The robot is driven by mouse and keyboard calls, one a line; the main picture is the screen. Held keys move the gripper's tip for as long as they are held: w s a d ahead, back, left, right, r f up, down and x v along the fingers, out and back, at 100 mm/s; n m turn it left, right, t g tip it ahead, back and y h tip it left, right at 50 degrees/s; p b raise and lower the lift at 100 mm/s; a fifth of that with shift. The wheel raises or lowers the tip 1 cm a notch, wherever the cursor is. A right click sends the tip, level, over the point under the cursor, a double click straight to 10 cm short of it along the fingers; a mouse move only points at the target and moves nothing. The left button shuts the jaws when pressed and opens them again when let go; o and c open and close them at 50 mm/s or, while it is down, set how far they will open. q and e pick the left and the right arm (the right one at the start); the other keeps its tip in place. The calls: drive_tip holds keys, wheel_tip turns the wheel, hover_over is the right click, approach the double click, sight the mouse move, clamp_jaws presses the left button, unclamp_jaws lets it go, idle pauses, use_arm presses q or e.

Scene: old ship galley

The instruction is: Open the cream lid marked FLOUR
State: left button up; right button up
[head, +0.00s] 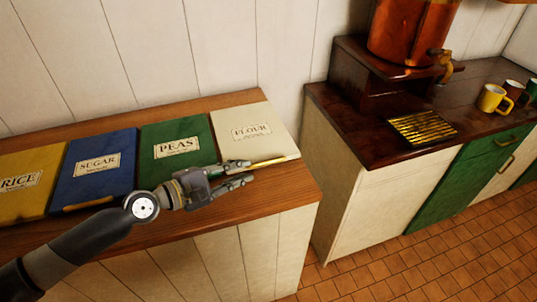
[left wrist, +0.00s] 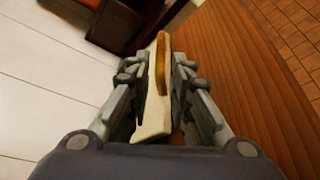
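The cream lid marked FLOUR (head: 254,126) lies shut at the right end of the wooden counter in the head view. A brass handle (head: 269,161) runs along its front edge. My left gripper (head: 249,172) is at this front edge, with its fingers spread apart near the handle's left end. In the left wrist view, part of the cream lid (left wrist: 151,125) and the brass handle (left wrist: 160,65) show in the gap between the fingers (left wrist: 160,90). The fingers hide the rest of the lid there. I cannot see firm contact. My right gripper is in neither view.
Green PEAS (head: 175,128), blue SUGAR (head: 98,184) and yellow RICE (head: 22,205) lids lie left of it. The wooden counter (head: 295,187) ends just right of the cream lid. Beyond a gap stands a dark worktop (head: 372,149) with a copper urn (head: 405,35) and mugs.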

sight(263, 164)
use_arm(q)
drive_tip(key=d, duration=0.1)
drive_tip(key=w+d, duration=0.1)
drive_tip(key=w+d+p, duration=0.1)
drive_tip(key=d, duration=0.1)
drive_tip(key=shift+f, duration=0.1)
drive_tip(key=x, duration=0.3)
drive_tip(key=shift+w+f, duration=0.1)
drive_tip(key=shift+f, duration=0.15)
drive_tip(key=shift+x, duration=0.8)
drive_tip(key=shift+w+d, duration=0.1)
drive_tip(key=shift+w, duration=0.05)
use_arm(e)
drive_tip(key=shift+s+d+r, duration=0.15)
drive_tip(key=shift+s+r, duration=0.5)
